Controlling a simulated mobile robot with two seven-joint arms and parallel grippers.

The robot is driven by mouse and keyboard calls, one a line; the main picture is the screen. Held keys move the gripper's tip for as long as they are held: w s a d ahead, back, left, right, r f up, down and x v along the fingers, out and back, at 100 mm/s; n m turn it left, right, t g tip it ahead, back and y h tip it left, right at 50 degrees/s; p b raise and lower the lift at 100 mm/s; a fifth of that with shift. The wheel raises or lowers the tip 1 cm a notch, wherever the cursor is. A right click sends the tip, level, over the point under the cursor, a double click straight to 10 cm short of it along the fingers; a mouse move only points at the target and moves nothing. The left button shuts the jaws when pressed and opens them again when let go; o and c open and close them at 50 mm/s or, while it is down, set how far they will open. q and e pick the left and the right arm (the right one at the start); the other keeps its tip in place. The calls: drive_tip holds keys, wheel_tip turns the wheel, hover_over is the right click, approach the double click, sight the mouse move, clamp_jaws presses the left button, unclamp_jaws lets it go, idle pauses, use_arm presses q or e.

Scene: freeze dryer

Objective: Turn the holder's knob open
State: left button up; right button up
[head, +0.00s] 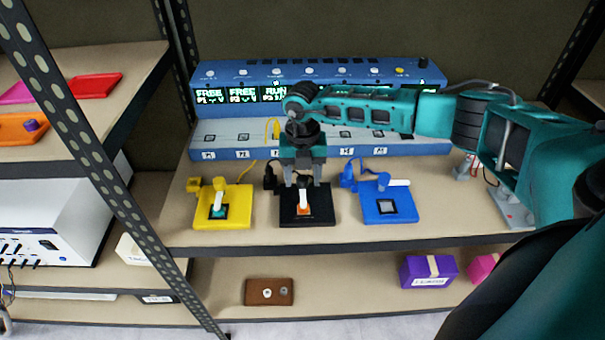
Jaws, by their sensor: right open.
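Three flat holders lie in a row on the bench: a yellow one (237,215), a black one (320,216) and a blue one (400,212). Each has a white lever-like piece; the one on the black holder (303,201) points toward the front, with a small orange part below it. My right gripper (304,181) points down over the back of the black holder, fingers apart on either side of the lever's dark upper end. Whether the fingers touch it I cannot tell. Which part is the knob is too small to tell. My left gripper is out of view.
A blue device (232,74) with lit displays stands behind the holders. The yellow holder and blue holder flank my right gripper closely. A perforated shelf post (95,150) stands at left. A lower shelf holds a brown block (269,291) and a purple box (428,271).

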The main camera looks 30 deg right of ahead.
drive_tip(key=shift+c, duration=0.2)
clamp_jaws()
idle(0.3)
drive_tip(key=shift+n, duration=0.4)
drive_tip(key=n+b, duration=0.1)
drive_tip(key=n, duration=0.2)
drive_tip(key=shift+n, duration=0.3)
drive_tip(key=n+b, duration=0.1)
drive_tip(key=n, duration=0.3)
drive_tip(key=shift+n, duration=0.3)
drive_tip(key=n+b, duration=0.1)
drive_tip(key=n, duration=0.3)
drive_tip(key=shift+w+b, duration=0.1)
drive_tip(key=shift+b, duration=0.3)
drive_tip(key=shift+r+n+b, duration=0.1)
drive_tip(key=shift+n+b, duration=0.55)
drive_tip(key=shift+n, duration=1.85)
